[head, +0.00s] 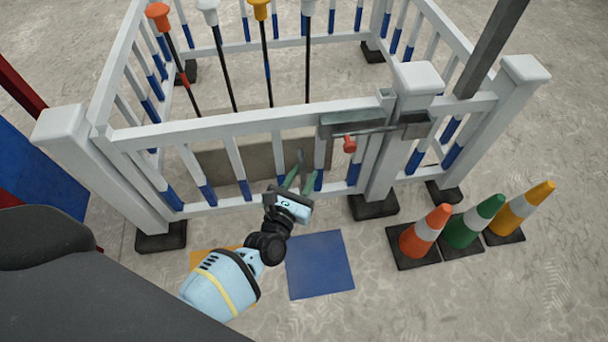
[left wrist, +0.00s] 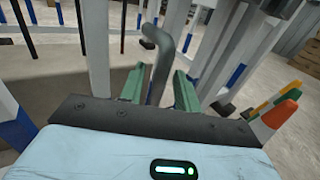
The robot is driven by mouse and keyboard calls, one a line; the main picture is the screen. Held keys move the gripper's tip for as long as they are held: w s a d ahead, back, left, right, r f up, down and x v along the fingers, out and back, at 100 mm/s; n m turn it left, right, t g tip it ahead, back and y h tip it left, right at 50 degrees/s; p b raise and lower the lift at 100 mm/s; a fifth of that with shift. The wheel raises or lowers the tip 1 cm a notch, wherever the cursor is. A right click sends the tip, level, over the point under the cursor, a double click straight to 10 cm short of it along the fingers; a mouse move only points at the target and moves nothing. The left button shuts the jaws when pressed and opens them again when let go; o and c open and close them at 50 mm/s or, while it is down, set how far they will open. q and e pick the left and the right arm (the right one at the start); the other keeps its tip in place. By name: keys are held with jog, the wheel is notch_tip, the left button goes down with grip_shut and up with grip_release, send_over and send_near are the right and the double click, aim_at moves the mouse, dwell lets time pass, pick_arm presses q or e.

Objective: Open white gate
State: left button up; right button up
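The white gate (head: 235,125) is a barred front panel with blue lower bars. It stands in line with the posts at its sides and looks closed. A grey metal latch (head: 365,128) with a red knob (head: 349,145) spans the gate's upper right and the right post (head: 390,140). My left gripper (head: 300,182) is in front of the gate's bars, below and left of the knob. In the left wrist view its green fingers (left wrist: 160,88) are apart, with a grey bent bar (left wrist: 162,65) between them and narrow gaps beside it. My right gripper is out of view.
Orange, green and yellow cones (head: 462,232) stand right of the gate. A blue floor square (head: 320,264) lies in front. Inside the pen are several thin poles with coloured tops (head: 262,12). A dark slanted beam (head: 490,50) stands at the right. Open floor lies in front.

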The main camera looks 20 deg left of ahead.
pick_arm(q)
jog(key=shift+w, duration=0.4)
jog(key=shift+c, duration=0.2)
grip_shut()
jog(key=shift+s+d, duration=0.1)
jog(key=shift+s, duration=0.05)
